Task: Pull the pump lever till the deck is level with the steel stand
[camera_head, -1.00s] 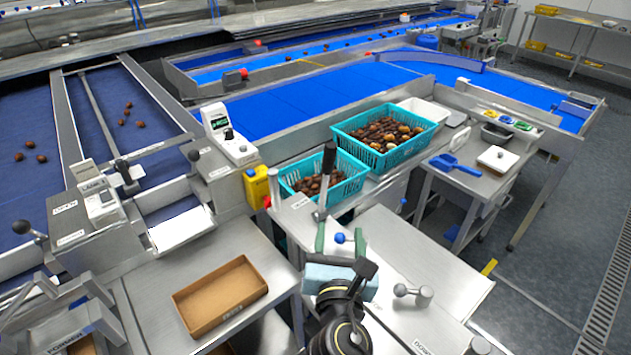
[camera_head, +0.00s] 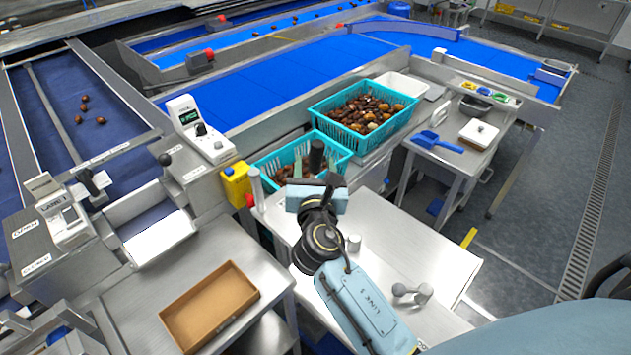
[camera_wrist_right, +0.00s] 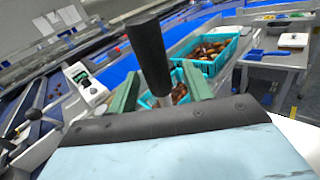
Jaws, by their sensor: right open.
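The pump lever (camera_head: 316,156) has a black grip on a grey rod and stands upright at the near side of the teal crates. It also shows in the right wrist view (camera_wrist_right: 149,55). My right gripper (camera_wrist_right: 163,92) is open, with its green fingers on either side of the lever's lower part; contact cannot be told. A pale steel surface (camera_head: 430,255) lies beyond my right arm. I cannot tell which surfaces are the deck and the steel stand, nor compare their heights. My left gripper is not in view.
Two teal crates of dates, a rear one (camera_head: 322,113) and a front one (camera_head: 262,168), stand behind the lever. A cardboard tray (camera_head: 170,316) lies at front left. A grey knob (camera_head: 412,294) sits right of my forearm. A small table (camera_head: 450,178) holds a blue scoop (camera_head: 436,141).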

